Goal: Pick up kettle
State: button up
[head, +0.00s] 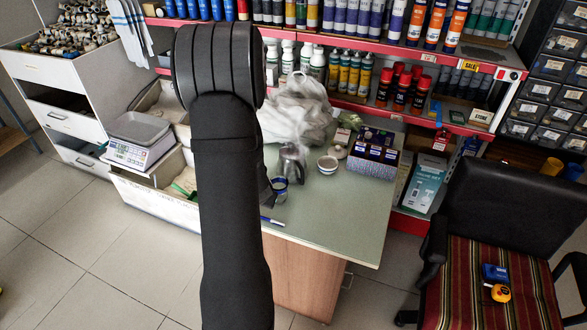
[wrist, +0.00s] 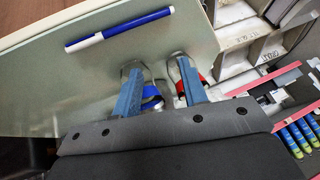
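Rounded grey items with blue and red bands lie by the fingertips. A blue marker (wrist: 118,28) lies nearby. A plastic bag (head: 298,108) is behind. The front right tabletop is clear.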

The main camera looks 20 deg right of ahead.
jog(key=shift+w+r+m+g, duration=0.1)
jog(key=shift+w+m+g, duration=0.25)
jog(key=shift+g, duration=0.25)
notch_tip(320, 180, up, 3)
jog(key=w+d+m+g+h, duration=0.1)
jog(key=d+m+g+h, duration=0.2)
jog(key=m+g+h, duration=0.1)
jog(key=m+h, duration=0.3)
send_near(302, 176)
jog(key=shift+n, duration=0.25)
jog(key=x, duration=0.4)
jog(key=shift+w+d+f, duration=0.1)
jog(key=shift+d+f, duration=0.15)
jog(key=shift+f, duration=0.05)
jog(key=shift+x, duration=3.15)
jog(key=shift+w+a, duration=0.15)
jog(key=shift+w, duration=0.05)
grip_shut()
